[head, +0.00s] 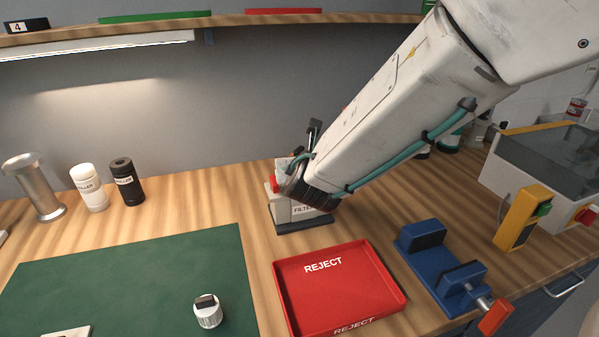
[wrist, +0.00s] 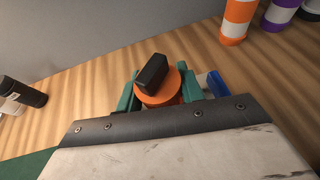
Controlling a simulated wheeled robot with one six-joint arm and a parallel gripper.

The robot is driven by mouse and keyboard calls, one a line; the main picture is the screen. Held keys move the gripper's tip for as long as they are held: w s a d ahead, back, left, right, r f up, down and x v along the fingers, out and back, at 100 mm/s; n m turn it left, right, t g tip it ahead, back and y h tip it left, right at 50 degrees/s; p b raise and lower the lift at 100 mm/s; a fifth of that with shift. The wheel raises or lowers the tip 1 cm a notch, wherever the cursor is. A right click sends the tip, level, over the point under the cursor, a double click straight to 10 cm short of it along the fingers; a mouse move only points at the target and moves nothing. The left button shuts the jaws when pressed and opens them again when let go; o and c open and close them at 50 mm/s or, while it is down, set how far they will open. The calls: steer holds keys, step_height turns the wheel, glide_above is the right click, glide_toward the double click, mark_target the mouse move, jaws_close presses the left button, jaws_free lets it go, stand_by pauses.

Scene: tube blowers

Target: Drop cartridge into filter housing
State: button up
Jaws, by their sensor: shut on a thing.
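The filter housing (head: 303,212) is a pale box with a "FILTER" label on a dark base, standing at the back middle of the table in the head view. My gripper (wrist: 158,92) has teal fingers on either side of an orange round cartridge (wrist: 160,98) with a black block on top, and is shut on it. In the head view the end of my arm is in front of and over the housing and hides its top. The housing cannot be made out in the wrist view, so I cannot tell whether the cartridge is inside it.
A red REJECT tray (head: 340,290) lies in front of the housing, with a blue vise (head: 440,265) to its right. A silver cap with a black handle (head: 208,312) stands on the green mat (head: 130,280). A white bottle (head: 89,188) and black bottle (head: 127,182) stand at left.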

steer(key=shift+w, duration=0.3)
steer(key=f, duration=0.2)
steer(key=w+f, duration=0.1)
steer(key=shift+d+f, duration=0.1)
steer(key=shift+f, duration=0.25)
steer(key=shift+f, duration=0.25)
